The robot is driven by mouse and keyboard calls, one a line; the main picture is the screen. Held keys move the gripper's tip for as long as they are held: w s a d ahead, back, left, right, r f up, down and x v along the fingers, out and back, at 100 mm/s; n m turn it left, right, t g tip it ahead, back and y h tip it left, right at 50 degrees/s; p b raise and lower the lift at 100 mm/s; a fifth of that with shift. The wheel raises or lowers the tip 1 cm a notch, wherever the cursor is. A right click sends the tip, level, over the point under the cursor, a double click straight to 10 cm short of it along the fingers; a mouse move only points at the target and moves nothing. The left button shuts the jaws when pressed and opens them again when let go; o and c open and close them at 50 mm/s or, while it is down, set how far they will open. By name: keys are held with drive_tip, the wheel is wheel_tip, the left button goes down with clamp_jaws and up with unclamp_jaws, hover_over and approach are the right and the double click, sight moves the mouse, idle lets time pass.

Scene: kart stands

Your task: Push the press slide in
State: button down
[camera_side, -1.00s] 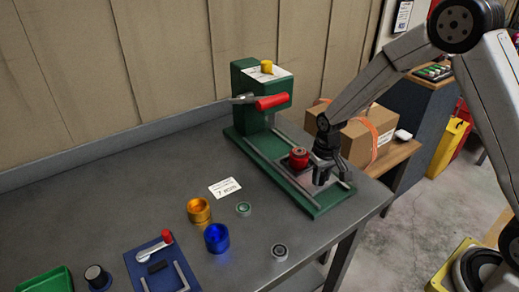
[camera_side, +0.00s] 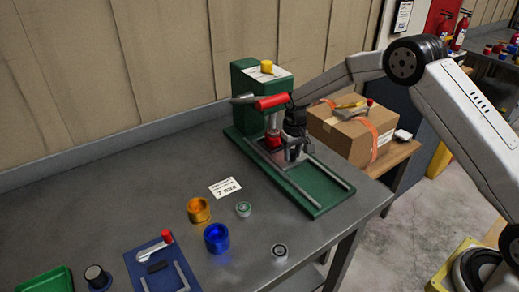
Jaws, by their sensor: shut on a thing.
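The green press (camera_side: 243,82) stands at the back of the grey table, with a red-handled lever (camera_side: 271,102) across its front and a green base with two rails (camera_side: 315,190) reaching toward the front right. The press slide carries a red part (camera_side: 273,139) and sits at the press end of the rails, just below the lever. My gripper (camera_side: 291,156) points down at the slide's near side and is shut on a part of it. The gripper hides most of the slide, so its exact contact cannot be told.
An orange ring (camera_side: 199,210), a blue cup (camera_side: 216,238), a small green ring (camera_side: 243,209) and a dark ring (camera_side: 279,252) stand on the table. A white card (camera_side: 225,188) lies nearby. A blue fixture (camera_side: 160,265) is at the front left. A cardboard box (camera_side: 352,137) stands behind right.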

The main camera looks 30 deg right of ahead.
drive_tip(key=shift+w, duration=0.7)
drive_tip(key=shift+w+r, duration=0.1)
drive_tip(key=shift+c, duration=1.8)
unclamp_jaws()
wheel_tip(320, 180, up, 8)
drive_tip(key=shift+r, duration=2.85)
